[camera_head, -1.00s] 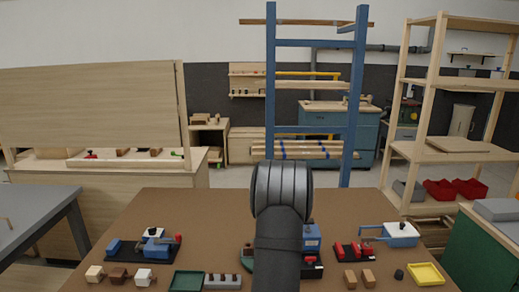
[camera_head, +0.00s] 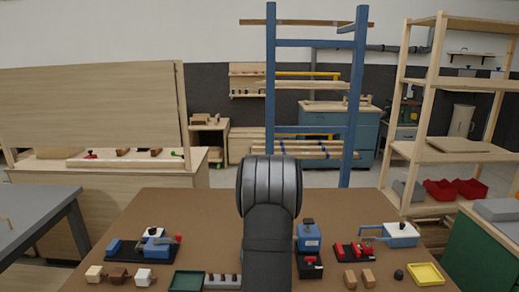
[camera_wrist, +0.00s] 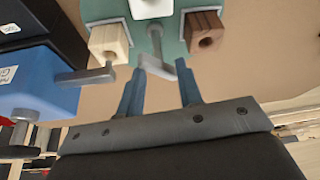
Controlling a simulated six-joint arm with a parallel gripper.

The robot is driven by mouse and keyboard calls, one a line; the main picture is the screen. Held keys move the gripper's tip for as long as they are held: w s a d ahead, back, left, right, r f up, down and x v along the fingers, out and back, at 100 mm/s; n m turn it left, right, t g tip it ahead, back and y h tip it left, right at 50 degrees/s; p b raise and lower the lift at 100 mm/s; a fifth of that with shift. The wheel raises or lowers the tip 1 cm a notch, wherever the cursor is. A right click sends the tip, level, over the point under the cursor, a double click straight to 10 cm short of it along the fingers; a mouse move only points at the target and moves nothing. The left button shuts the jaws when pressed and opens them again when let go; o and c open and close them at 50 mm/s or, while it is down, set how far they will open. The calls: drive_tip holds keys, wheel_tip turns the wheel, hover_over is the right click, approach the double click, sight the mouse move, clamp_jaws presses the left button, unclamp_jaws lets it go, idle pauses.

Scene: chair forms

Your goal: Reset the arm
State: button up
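My gripper (camera_wrist: 158,78) shows in the wrist view with its two blue fingers apart and nothing visibly held. Beyond the fingertips is a green fixture (camera_wrist: 178,42) with a pale wood block (camera_wrist: 109,43), a dark brown block (camera_wrist: 204,36) and a white block (camera_wrist: 150,8). A grey bent lever (camera_wrist: 156,52) lies beyond the fingertips; I cannot tell whether they touch it. In the head view my arm stands upright over the middle of the brown table (camera_head: 200,215) and hides the gripper and most of that fixture.
A blue device with a grey lever (camera_wrist: 40,80) is close on the left in the wrist view. The table's far part is clear.

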drive_tip(key=shift+m, duration=0.6)
drive_tip(key=shift+m+h, duration=0.3)
drive_tip(key=s+d+r+n+g+y, duration=0.1)
drive_tip(key=s+d+r+n, duration=0.2)
drive_tip(key=r, duration=0.5)
drive_tip(key=s+d+r+n+y, duration=0.2)
drive_tip(key=r+n, duration=0.3)
drive_tip(key=r, duration=0.3)
drive_tip(key=x, duration=1.7)
drive_tip(key=shift+w+f, duration=0.1)
drive_tip(key=shift+f, duration=0.05)
drive_tip(key=shift+c, duration=0.2)
clamp_jaws()
